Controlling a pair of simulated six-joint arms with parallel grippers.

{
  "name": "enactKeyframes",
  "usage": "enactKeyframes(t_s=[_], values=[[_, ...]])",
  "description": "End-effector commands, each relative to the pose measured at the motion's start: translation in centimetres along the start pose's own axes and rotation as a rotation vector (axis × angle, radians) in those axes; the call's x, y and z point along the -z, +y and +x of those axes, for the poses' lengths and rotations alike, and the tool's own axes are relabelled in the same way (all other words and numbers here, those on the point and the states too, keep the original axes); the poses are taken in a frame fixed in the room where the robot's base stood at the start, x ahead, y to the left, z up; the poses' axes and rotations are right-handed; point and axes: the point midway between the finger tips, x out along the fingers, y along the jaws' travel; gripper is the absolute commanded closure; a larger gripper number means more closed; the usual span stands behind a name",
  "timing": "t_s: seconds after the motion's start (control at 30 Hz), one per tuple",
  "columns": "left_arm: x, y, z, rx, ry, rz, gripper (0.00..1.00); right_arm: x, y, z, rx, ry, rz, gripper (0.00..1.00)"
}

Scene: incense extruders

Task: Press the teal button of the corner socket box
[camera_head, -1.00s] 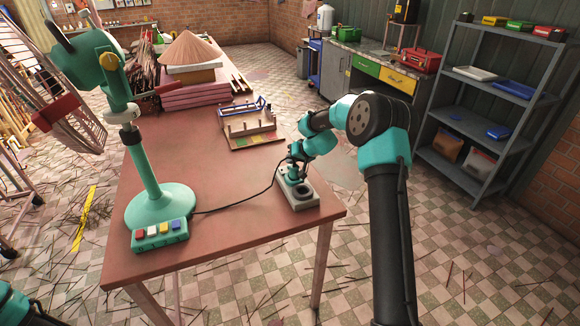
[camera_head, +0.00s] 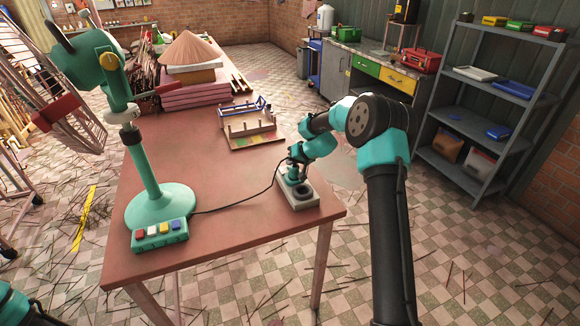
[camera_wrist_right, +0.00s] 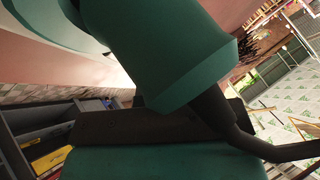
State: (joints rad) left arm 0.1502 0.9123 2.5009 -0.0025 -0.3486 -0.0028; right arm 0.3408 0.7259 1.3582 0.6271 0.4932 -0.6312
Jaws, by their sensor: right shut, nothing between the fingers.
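The corner socket box (camera_head: 306,201) is a small pale box at the table's front right corner. A dark round socket (camera_head: 302,193) shows on its top, and a black cable runs from it to the left. The teal button at the box's far end is largely covered by my right gripper, so its edges are hard to make out. My right gripper (camera_head: 293,176) points down at that end, shut and empty. I cannot tell whether its tips touch the button. The right wrist view is filled by close teal and dark parts, and the box cannot be made out there. My left gripper is out of view.
A green stand machine (camera_head: 150,185) with a button block (camera_head: 160,235) stands at the front left of the table (camera_head: 225,180). A wooden rack (camera_head: 250,128) lies behind the box. The table's middle is clear apart from the cable. Shelves (camera_head: 480,115) stand at the right.

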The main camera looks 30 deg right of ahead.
Motion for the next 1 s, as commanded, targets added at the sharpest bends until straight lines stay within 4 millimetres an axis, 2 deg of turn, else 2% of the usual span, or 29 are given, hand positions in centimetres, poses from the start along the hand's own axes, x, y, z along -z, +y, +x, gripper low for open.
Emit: enactKeyframes(t_s=[0.73,1.0], values=[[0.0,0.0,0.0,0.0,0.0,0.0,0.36,0.5,-0.6,-0.7,0.0,0.0,0.0,1.0],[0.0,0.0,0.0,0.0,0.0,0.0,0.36,1.4,-1.5,-1.9,0.001,0.0,0.0,1.0]])
